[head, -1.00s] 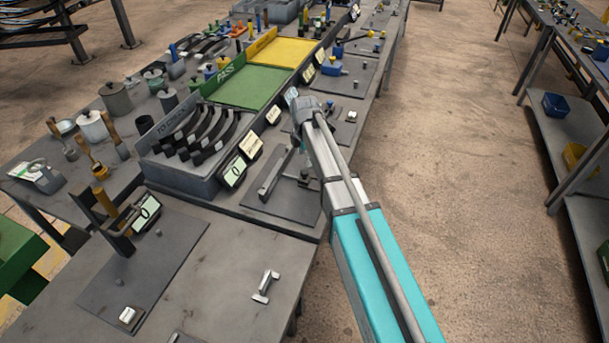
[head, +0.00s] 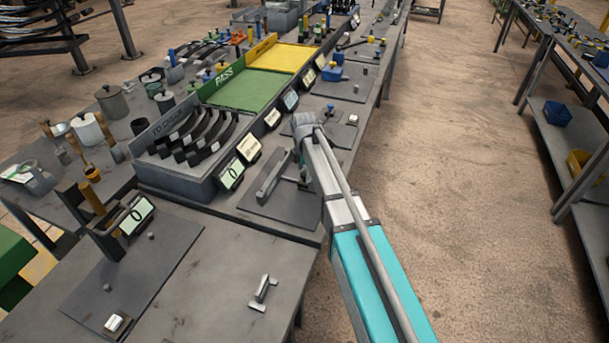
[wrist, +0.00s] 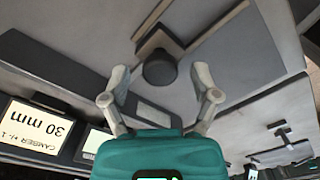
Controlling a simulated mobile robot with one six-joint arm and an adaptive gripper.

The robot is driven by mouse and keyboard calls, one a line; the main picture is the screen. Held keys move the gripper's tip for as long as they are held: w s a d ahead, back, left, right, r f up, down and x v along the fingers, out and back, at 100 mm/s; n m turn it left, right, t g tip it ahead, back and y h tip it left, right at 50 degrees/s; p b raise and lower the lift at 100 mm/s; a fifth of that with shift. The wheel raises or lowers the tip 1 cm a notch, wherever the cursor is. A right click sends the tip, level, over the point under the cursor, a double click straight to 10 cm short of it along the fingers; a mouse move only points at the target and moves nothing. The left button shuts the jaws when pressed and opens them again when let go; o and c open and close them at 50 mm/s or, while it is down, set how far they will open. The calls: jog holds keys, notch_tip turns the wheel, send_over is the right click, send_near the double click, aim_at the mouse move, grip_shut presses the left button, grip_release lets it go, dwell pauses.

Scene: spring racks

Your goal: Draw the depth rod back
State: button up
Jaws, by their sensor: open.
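In the wrist view a dark round knob (wrist: 160,70), which looks like the end of the depth rod, shows in line between the fingers of my gripper (wrist: 160,80). The fingers are spread on either side of it, with a gap on both sides; how deep it sits between them I cannot tell. In the head view my arm hides the gripper and most of the knob's side of the fixture.
A tilted card reading 30 mm (wrist: 35,125) stands near the gripper on the left in the wrist view. A grey rack of curved dark springs (head: 200,135) and green PASS tray (head: 245,88) lie left of the fixture. Open floor (head: 460,180) lies to the right.

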grip_shut()
jog(key=shift+s+d, duration=0.4)
jog(key=shift+d, duration=0.7)
jog(key=shift+s+d, duration=0.45)
jog(key=shift+d, duration=0.6)
jog(key=shift+s+d, duration=0.4)
jog(key=shift+d, duration=0.7)
grip_release()
jog(key=shift+d, duration=0.1)
jog(key=shift+w, duration=0.1)
